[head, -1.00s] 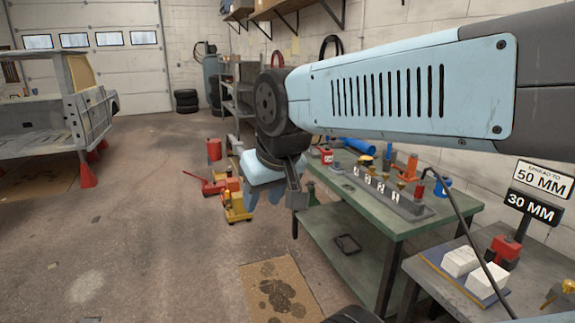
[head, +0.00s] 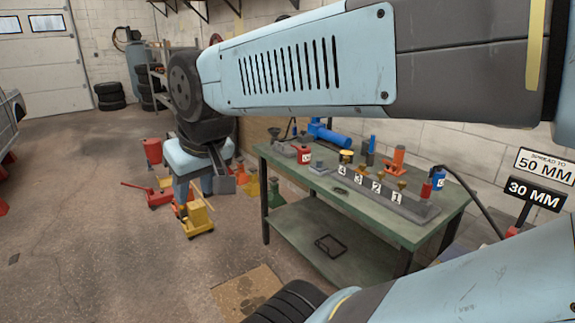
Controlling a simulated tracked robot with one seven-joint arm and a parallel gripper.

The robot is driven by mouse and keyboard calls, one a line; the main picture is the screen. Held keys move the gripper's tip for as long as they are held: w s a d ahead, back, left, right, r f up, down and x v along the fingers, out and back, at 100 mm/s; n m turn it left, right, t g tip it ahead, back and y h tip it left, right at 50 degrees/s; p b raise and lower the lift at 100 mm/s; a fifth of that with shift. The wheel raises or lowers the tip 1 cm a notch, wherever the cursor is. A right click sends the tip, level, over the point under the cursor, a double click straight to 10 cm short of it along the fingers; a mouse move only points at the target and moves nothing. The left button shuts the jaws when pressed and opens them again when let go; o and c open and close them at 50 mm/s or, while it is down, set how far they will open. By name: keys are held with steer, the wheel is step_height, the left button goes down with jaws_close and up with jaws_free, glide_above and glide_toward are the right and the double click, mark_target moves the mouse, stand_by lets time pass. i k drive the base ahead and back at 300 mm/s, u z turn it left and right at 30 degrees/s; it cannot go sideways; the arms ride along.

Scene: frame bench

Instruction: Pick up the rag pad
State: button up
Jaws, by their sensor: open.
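I cannot make out a rag pad in the current head view. My gripper (head: 195,190) hangs below the wrist at the left of the bench, pointing down, open. It appears in front of the red and yellow floor gear, and nothing shows between its fingers. My arm covers part of the back wall and the right side of the view.
A yellow jack (head: 198,222) and stained cardboard (head: 240,290) are on the floor.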

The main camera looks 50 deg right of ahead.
mark_target(318, 169)
steer(key=z, duration=0.35)
steer(key=i, duration=1)
steer(key=z, duration=0.8)
steer(key=i, duration=0.55)
steer(key=z, duration=0.35)
steer(key=k, duration=0.9)
steer(key=z, duration=0.2)
steer(key=i, duration=0.9)
steer(key=u, duration=0.1)
